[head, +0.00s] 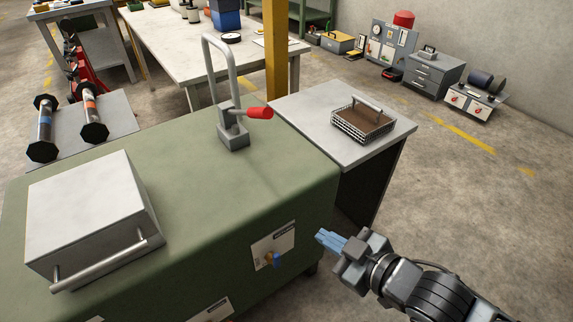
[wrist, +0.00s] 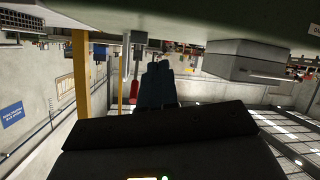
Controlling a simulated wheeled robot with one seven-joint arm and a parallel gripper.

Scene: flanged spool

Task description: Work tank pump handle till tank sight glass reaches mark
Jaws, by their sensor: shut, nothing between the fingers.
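A green tank (head: 185,215) fills the middle of the head view. On its top stands a grey pump (head: 232,132) with a bent pipe and a red handle grip (head: 256,113) pointing right. The red grip also shows in the wrist view (wrist: 134,90), left of the fingers. My gripper (head: 326,238) is shut and empty, beside the tank's right front corner, apart from the tank and from the pump handle. Its blue fingers also show in the wrist view (wrist: 157,84). I cannot make out a sight glass or its mark.
A grey box with a bar handle (head: 92,215) sits on the tank's left. A label plate with a small blue lever (head: 273,248) is on the tank's front. A side table (head: 370,148) bears a wire basket (head: 362,122). A yellow post (head: 276,50) stands behind.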

